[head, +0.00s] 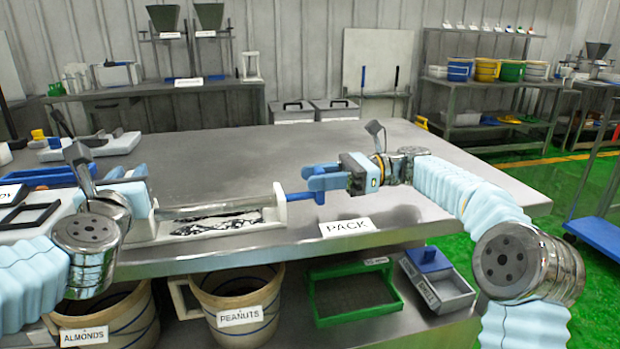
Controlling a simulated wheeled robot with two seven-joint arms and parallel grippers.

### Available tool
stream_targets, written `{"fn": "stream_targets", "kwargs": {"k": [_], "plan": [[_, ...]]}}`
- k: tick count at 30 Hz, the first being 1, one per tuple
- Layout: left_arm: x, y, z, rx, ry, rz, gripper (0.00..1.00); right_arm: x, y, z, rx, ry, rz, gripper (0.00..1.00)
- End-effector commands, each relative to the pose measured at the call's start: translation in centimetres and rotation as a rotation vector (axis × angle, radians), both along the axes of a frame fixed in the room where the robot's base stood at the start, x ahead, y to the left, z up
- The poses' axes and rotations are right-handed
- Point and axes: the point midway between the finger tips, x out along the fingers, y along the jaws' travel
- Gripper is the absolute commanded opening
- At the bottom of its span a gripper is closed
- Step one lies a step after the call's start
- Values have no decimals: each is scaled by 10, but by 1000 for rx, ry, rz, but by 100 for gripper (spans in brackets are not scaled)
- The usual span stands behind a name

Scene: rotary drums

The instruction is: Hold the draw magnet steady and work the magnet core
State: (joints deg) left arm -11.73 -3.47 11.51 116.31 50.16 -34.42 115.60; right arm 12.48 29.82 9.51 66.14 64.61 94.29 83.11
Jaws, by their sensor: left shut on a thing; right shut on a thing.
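The draw magnet (205,210) lies near the table's front edge, a silvery tube between pale end blocks. Dark bits lie on a pale strip below the tube. My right gripper (318,184) is shut on this handle, coming from the right. My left gripper (143,182) is shut at the magnet's left end, beside the pale left block; its fingers and wrist partly hide what they grip.
The PACK sign (346,228) stands at the table's front edge, below my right gripper. The steel table (240,160) is clear behind the magnet. Buckets, a green tray (355,297) and a grey box (437,285) sit on the lower shelf.

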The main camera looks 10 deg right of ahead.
Motion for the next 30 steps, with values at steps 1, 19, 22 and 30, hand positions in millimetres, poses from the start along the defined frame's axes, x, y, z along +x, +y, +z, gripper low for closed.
{"fn": "stream_targets", "kwargs": {"k": [1, 19, 22, 30], "plan": [[1, 2, -9, 0, 16, 3, 0, 0, -1, -1, -1, -1, -2, 0], [1, 1, -8, 0, 16, 2, 0, 1, -8, -1, 0, 0, -3, 60], [1, 1, -8, 0, 16, 2, 0, 2, -25, -2, 0, -1, -5, 60], [1, 1, -8, 0, 16, 2, 0, 4, -87, -2, 1, -3, -5, 60]]}}
